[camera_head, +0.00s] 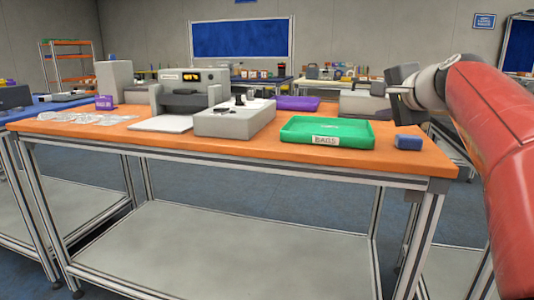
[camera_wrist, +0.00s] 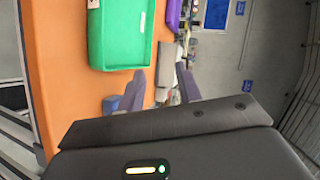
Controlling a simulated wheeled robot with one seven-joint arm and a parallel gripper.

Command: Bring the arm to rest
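My red arm reaches in from the right edge of the head view. My gripper (camera_head: 402,92) is raised above the right end of the orange workbench (camera_head: 270,150). In the wrist view my gripper (camera_wrist: 161,80) shows two grey fingers apart with a gap between them. Nothing is seen held between the fingers. The gripper appears clear of the bench and of the things on it. In the head view the fingertips are small and seen from the side.
A green tray (camera_head: 327,132) with a label stands near the bench's right end, beside a blue block (camera_head: 408,142). A grey box (camera_head: 235,118), a grey machine (camera_head: 184,92) and a purple tray (camera_head: 297,103) stand further left. Clear bags lie far left.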

